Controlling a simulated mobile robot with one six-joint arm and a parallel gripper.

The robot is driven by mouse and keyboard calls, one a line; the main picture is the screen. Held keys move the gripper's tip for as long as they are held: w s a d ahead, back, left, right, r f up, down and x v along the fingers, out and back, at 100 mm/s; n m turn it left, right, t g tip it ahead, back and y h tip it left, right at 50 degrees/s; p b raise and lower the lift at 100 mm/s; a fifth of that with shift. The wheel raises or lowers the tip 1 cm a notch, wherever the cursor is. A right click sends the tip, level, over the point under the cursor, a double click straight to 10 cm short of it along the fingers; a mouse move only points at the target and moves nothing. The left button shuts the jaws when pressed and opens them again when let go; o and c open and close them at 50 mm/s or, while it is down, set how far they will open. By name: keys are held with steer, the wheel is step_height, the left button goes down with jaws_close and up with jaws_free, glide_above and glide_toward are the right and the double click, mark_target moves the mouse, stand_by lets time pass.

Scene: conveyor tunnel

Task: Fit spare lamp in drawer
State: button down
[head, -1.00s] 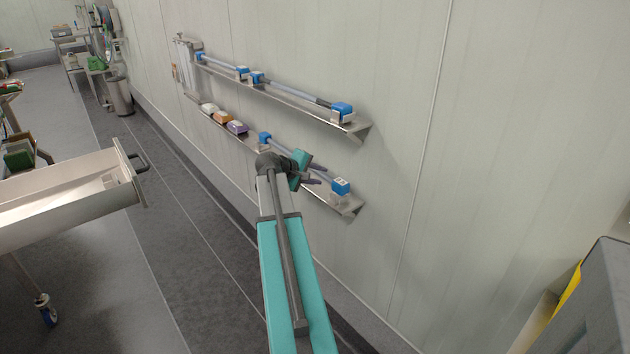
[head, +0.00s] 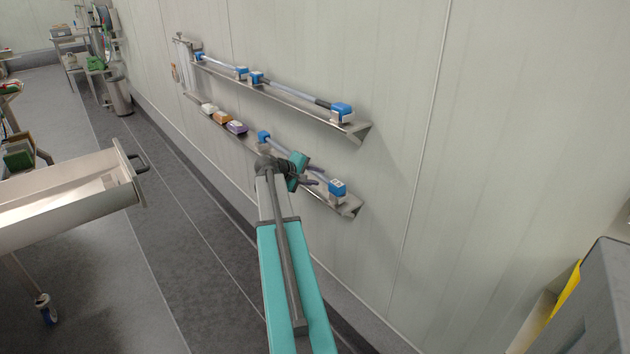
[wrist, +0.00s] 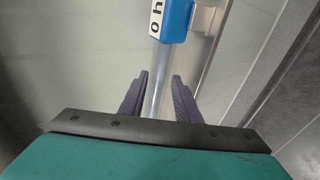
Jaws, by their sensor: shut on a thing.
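The lamp is a clear tube with blue end caps; its near cap (head: 337,187) shows at the lower wall shelf (head: 347,208). My gripper (head: 316,175) is at the tube, shut on it near that cap. In the wrist view the tube (wrist: 157,88) runs between the two dark fingers of my gripper (wrist: 160,85), with a lettered blue cap (wrist: 174,20) beyond. The open drawer (head: 60,222) is at the left in the head view, with a pale insert inside. My arm hides part of the lower shelf and tube.
An upper shelf (head: 290,98) carries more blue-capped tubes. White, orange and purple (head: 236,127) items sit on the lower shelf's far part. Dark floor (head: 190,250) lies clear between drawer and wall. A grey block (head: 590,300) stands at the right.

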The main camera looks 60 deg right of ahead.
steer(key=shift+f, duration=0.85)
steer(key=c, duration=1.6)
jaws_free()
steer(key=shift+a+r, duration=0.1)
steer(key=shift+a, duration=0.05)
steer(key=v, duration=1.2)
